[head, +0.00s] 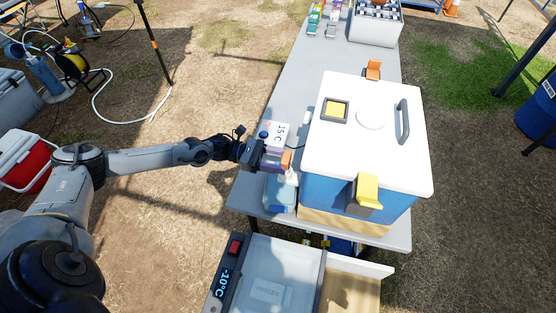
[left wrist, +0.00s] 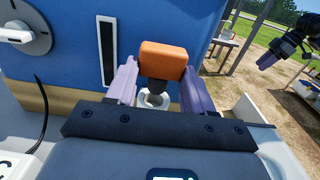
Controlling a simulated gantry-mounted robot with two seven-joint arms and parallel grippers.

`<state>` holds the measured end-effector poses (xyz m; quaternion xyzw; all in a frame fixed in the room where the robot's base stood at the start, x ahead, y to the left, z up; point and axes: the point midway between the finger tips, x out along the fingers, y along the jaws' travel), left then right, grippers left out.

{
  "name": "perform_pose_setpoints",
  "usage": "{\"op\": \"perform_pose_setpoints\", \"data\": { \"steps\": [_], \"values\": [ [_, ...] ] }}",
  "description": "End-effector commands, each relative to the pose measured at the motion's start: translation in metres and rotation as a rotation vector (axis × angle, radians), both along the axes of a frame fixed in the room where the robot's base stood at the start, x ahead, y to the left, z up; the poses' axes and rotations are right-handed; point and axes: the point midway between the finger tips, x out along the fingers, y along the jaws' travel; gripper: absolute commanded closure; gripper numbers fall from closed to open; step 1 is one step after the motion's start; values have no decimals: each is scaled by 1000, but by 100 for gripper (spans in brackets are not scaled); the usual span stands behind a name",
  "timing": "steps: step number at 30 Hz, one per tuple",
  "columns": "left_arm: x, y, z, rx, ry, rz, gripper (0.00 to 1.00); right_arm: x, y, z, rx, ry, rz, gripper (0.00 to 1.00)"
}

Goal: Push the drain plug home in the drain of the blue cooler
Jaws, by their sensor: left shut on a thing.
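The blue cooler (head: 312,185) stands on the grey table under a white lid. Its blue side (left wrist: 75,40) fills the back of the left wrist view. My left gripper (head: 279,161) is at the cooler's left side. It is shut on the drain plug, whose orange head (left wrist: 163,61) sits between the two purple fingers. A dark stem runs down from the head to a pale round fitting (left wrist: 145,101). I cannot tell how deep the stem sits. In the left wrist view a dark gripper (left wrist: 268,58), apparently my right, shows far off at the upper right.
A 15 °C display unit (head: 277,134) is beside my left wrist. A bluish container (head: 281,193) is just below the gripper. A yellow-topped part (head: 367,187) juts from the cooler's front. A -10 °C unit (head: 270,275) stands in front. The table's middle (head: 305,70) is largely clear.

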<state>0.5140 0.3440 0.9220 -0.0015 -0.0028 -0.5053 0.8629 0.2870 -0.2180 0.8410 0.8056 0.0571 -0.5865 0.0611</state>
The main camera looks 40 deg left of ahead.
Motion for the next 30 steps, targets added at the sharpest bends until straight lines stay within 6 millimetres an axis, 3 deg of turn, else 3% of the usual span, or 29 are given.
{"op": "perform_pose_setpoints", "data": {
  "steps": [30],
  "values": [
    [0, 0, 0, 1, -2, 0, 82, 0, 0, -9, 1, -1, -1, 57]
  ]
}}
